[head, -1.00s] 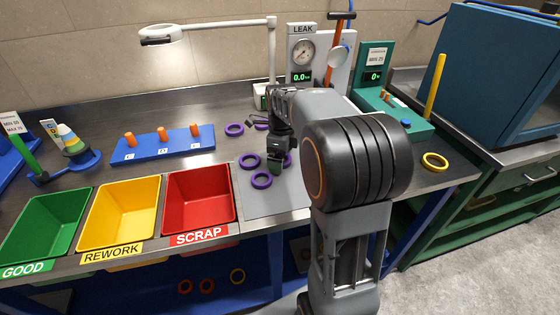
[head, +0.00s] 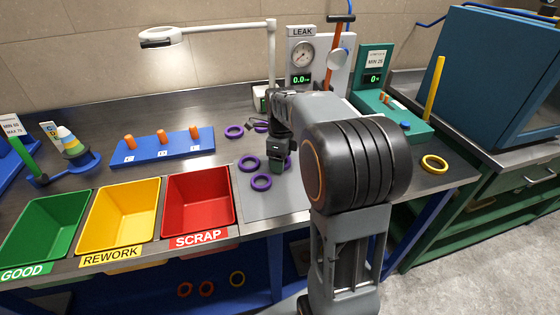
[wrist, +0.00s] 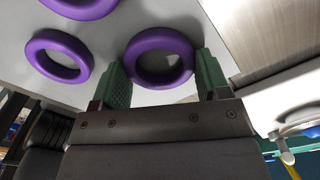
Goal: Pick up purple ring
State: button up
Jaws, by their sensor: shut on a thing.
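Several purple rings lie on a grey mat (head: 262,207) and the dark bench near it. My gripper (head: 279,172) points down over the mat, low among the rings. In the wrist view its two green fingers (wrist: 160,80) stand on either side of one purple ring (wrist: 150,43), shut on it. In the head view this ring (head: 288,163) shows partly behind the gripper. Other purple rings lie just left of it (head: 249,157) and nearer the front (head: 262,189). Two loose rings show in the wrist view, one whole (wrist: 40,41) and one cut by the edge (wrist: 88,14).
Red (head: 233,208), yellow (head: 85,232) and green (head: 10,240) bins stand along the front left. A blue peg board (head: 178,150) lies behind them. A leak gauge (head: 301,52) and lamp stand (head: 272,60) are behind the gripper. A yellow ring (head: 428,168) lies right of my arm.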

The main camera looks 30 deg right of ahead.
jog(key=shift+r, duration=0.55)
notch_tip(320, 180, up, 2)
jog(key=shift+r+p, duration=0.15)
jog(key=shift+p, duration=0.15)
jog(key=s+a+r, duration=0.9)
jog(key=a, duration=0.1)
jog(key=shift+a+r, duration=0.3)
